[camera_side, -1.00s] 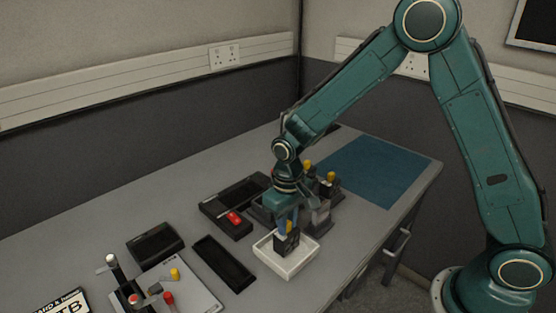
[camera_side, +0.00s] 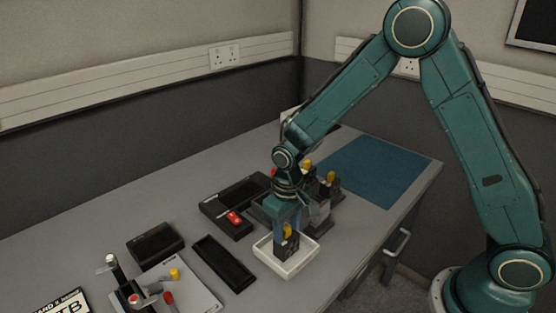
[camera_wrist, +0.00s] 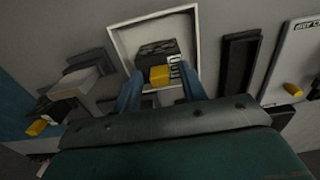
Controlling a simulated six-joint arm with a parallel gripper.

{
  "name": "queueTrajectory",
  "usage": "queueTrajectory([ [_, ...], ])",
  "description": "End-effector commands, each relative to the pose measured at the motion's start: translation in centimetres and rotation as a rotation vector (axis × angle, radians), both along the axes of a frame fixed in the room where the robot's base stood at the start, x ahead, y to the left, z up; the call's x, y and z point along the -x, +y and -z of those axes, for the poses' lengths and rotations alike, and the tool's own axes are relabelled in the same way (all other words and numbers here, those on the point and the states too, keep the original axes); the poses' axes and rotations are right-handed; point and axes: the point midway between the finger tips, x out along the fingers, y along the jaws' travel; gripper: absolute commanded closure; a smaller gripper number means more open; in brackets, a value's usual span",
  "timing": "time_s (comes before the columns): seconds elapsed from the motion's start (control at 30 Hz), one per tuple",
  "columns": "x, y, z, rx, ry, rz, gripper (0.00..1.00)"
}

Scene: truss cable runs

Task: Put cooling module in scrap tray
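The cooling module (camera_side: 287,247), a dark block with a yellow knob, sits inside the white scrap tray (camera_side: 302,266). In the wrist view the module (camera_wrist: 158,49) is within the tray walls (camera_wrist: 122,42), towards the near side. My gripper (camera_side: 285,222) is directly above the module, pointing down. In the wrist view its blue fingers (camera_wrist: 160,80) are spread on both sides of the yellow knob, with gaps showing beside it. The gripper looks open and holds nothing. The module's underside is hidden.
A narrow black tray (camera_side: 223,263) lies left of the scrap tray. A dark case with a red piece (camera_side: 234,218) and dark blocks with yellow knobs (camera_side: 331,180) stand behind. A blue mat (camera_side: 375,170) lies at the back right.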

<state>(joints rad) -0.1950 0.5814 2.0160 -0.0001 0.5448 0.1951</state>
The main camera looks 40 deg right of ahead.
Motion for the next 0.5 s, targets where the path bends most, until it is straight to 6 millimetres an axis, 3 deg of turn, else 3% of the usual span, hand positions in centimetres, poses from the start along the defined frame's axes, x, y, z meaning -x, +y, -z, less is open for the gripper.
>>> queueTrajectory([
  [0.27,0.0,0.0,-0.1,0.000,-0.001,0.000,0.58],
  [0.5,-0.1,0.0,-1.5,-0.001,-0.003,0.000,0.58],
])
